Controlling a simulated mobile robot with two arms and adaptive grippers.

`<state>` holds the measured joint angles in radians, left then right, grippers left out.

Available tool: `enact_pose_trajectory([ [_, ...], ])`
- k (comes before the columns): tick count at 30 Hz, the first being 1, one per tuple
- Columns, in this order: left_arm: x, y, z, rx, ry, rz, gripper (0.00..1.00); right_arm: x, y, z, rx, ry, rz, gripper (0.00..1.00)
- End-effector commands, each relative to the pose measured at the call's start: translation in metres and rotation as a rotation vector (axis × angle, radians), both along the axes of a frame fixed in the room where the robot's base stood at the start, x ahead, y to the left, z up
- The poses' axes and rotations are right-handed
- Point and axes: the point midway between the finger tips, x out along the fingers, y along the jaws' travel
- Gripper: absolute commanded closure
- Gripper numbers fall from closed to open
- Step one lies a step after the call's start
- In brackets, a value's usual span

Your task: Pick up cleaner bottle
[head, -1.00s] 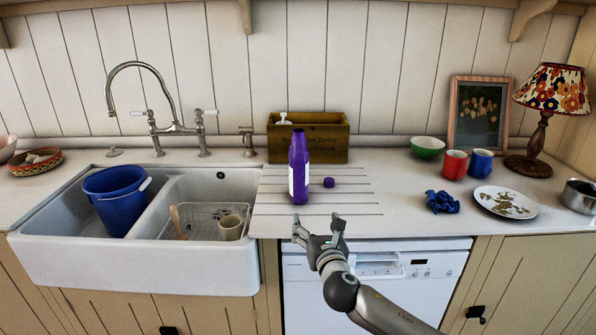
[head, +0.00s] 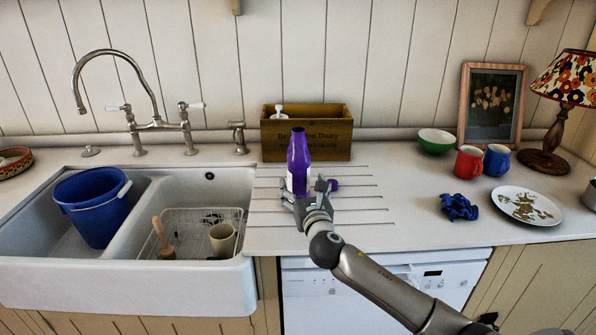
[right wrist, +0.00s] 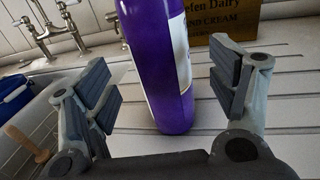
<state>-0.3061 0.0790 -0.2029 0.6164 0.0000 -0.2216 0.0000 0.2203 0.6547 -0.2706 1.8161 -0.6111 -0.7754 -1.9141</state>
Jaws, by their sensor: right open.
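The purple cleaner bottle (head: 299,158) stands upright on the grooved counter right of the sink, in front of a wooden box. It has a white label, and my gripper hides its lower part in the head view. My right gripper (head: 309,190) is open just in front of the bottle. In the right wrist view the bottle (right wrist: 158,80) stands beyond and between the spread fingers (right wrist: 170,95), apart from both. My left gripper is not in view.
The wooden box (head: 335,153) stands behind the bottle. The double sink (head: 110,277) with a blue bucket (head: 92,207) is at the left. A red mug (head: 468,162), blue mug (head: 496,161), blue cloth (head: 459,207) and plate (head: 527,206) are at the right. The counter between is clear.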

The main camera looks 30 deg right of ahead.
Motion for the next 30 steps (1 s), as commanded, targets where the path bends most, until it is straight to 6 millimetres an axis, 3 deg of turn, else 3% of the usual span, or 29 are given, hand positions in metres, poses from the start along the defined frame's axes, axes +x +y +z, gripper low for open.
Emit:
enact_pose_trajectory([
  [5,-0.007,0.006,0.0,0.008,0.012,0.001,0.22,0.012,-0.004,0.0,0.001,0.0,0.0,0.2],
  [18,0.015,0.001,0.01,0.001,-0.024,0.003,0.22,0.054,-0.024,0.007,0.001,0.0,-0.001,0.2],
  [29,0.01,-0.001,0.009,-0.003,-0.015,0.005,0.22,0.059,-0.026,0.007,0.0,0.0,0.0,0.2],
  [30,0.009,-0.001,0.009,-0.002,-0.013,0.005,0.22,0.059,-0.026,0.007,0.0,0.0,0.0,0.26],
])
